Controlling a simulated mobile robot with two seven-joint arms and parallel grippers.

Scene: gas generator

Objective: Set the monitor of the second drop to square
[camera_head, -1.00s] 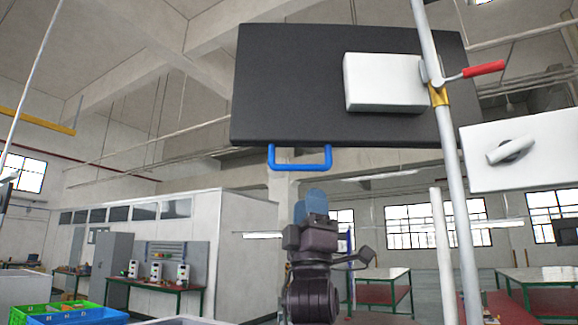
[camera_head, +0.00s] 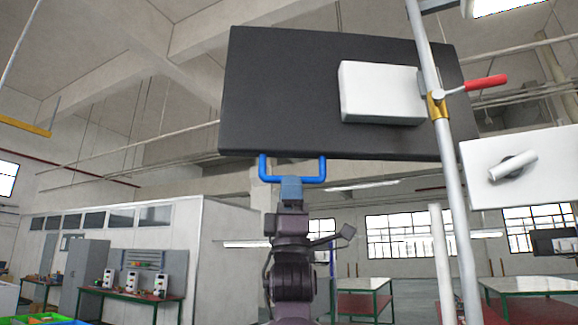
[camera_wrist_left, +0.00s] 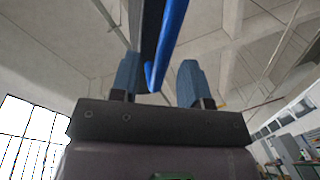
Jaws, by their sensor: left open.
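The monitor (camera_head: 275,95) is seen from behind as a large black panel high in the head view, slightly tilted, its right end lower. A blue U-shaped handle (camera_head: 263,168) hangs from its lower edge. My left gripper (camera_head: 291,183) points up just under the handle's crossbar, overlapping it. In the left wrist view, the blue handle (camera_wrist_left: 168,40) runs down between the two fingers of my open left gripper (camera_wrist_left: 159,72). I cannot tell whether a finger touches it. The monitor's screen faces away and is hidden. My right gripper is out of view.
A white box (camera_head: 382,93) on the monitor's back is clamped to a slanted pole (camera_head: 450,160) by a red-handled lever (camera_head: 487,83). A white panel (camera_head: 530,168) with a knob is right of the pole. A workbench (camera_head: 130,293) stands far left.

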